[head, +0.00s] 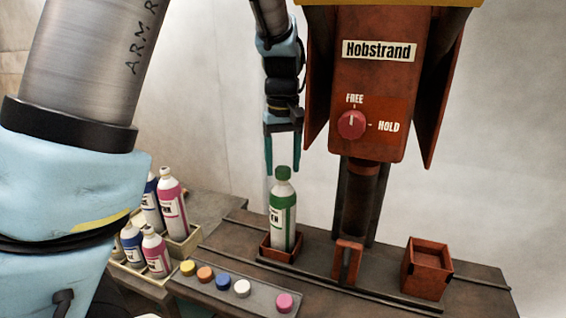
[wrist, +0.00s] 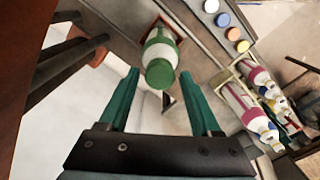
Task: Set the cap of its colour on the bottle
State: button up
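A white bottle with a green label (head: 283,222) stands upright in a small red holder (head: 275,252) on the bench. A green cap (head: 283,174) sits on its top. The bottle also shows in the wrist view (wrist: 162,48), with the green cap (wrist: 160,74) facing the camera. My gripper (head: 283,170) is above the bottle, its teal fingers pointing down at about cap height. In the wrist view my gripper (wrist: 165,90) is open, its fingers apart with the cap beyond and between them. I cannot tell whether the fingers touch the cap.
A strip (head: 225,298) holds loose caps in yellow, orange, blue, white and pink. Several bottles (head: 172,205) stand in crates at the left. A red machine marked Hobstrand (head: 375,80) has a FREE/HOLD knob (head: 351,124), apparently at FREE. A red box (head: 427,268) stands at right.

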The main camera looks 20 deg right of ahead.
jog(key=shift+o, duration=0.9)
jog(key=shift+r, duration=0.1)
notch_tip(320, 180, up, 11)
jog(key=b, duration=0.2)
jog(key=shift+f, duration=0.2)
jog(key=w+a+f+t, duration=0.1)
jog(key=a+f, duration=0.5)
jog(key=a, duration=0.5)
jog(key=a+f, duration=0.7)
jog(key=a, duration=0.5)
jog(key=s+a+f, duration=0.4)
jog(key=s+a, duration=0.1)
jog(key=a, duration=0.2)
jog(key=shift+t, duration=0.3)
jog(key=shift+a+f, duration=0.1)
jog(key=shift+c, duration=0.2)
